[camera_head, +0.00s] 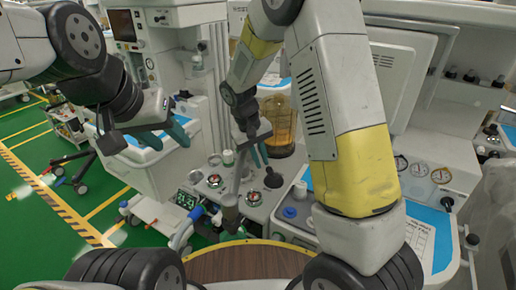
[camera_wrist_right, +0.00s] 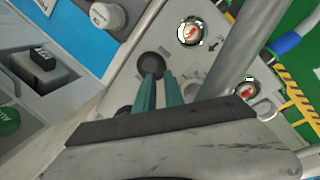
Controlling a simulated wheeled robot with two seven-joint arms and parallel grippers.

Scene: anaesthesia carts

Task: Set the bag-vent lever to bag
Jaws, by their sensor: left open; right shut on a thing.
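The black knob (camera_wrist_right: 151,64), apparently the bag-vent lever, is on the grey panel (camera_wrist_right: 205,65) in the right wrist view. A black knob also shows in the head view (camera_head: 273,178), just below my right fingertips. My right gripper (camera_head: 260,159) reaches down to the panel; its teal fingers (camera_wrist_right: 160,80) are close together at the knob and shut on it. The fingers hide part of the lever, so its exact setting cannot be read. My left gripper (camera_head: 168,137) is open and empty, away to the left above a white cart surface.
Red-and-white round gauges (camera_wrist_right: 191,32) sit beside the knob. An amber canister (camera_head: 280,125) stands behind it. A grey post (camera_head: 230,210) rises close in front. Green floor is open at the left.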

